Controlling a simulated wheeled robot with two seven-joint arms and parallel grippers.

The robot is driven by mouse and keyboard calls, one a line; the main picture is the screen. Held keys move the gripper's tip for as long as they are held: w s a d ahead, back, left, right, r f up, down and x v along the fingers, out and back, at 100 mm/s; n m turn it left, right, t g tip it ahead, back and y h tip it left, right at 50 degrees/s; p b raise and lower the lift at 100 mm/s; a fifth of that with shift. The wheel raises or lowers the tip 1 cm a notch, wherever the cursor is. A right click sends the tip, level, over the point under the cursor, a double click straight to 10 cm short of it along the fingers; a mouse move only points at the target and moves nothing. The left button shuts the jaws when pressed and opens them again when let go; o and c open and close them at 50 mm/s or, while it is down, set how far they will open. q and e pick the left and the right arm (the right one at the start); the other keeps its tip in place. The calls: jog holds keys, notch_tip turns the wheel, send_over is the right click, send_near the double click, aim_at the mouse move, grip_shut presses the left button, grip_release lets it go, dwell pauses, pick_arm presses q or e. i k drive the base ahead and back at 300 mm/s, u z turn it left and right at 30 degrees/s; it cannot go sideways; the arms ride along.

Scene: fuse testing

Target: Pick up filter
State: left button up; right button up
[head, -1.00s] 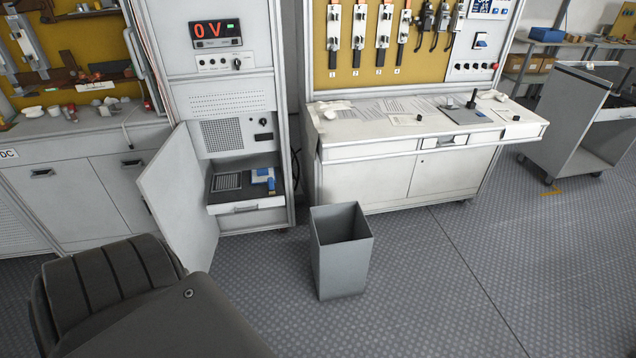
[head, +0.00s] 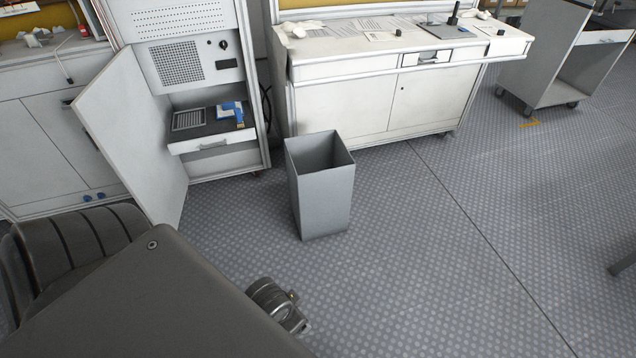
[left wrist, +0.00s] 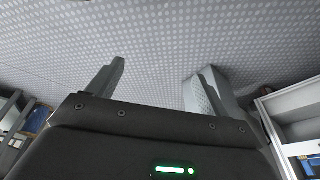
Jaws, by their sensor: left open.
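I cannot surely tell which object is the filter. A flat grey grille-like panel (head: 189,120) lies on the pulled-out tray (head: 212,143) in the white cabinet, in the head view. A blue and white object (head: 231,112) lies to its right. In the head view my dark arm fills the lower left, well short of the tray. My right gripper is not in view.
The cabinet door (head: 135,130) stands open on the left of the tray. A grey open-topped bin (head: 322,198) stands on the floor in front, right of the tray. A white workbench (head: 365,106) is behind it. A grey cart (head: 545,55) is at the back right.

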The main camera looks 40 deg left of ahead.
aim_at(225, 110)
jog(key=u, duration=1.8)
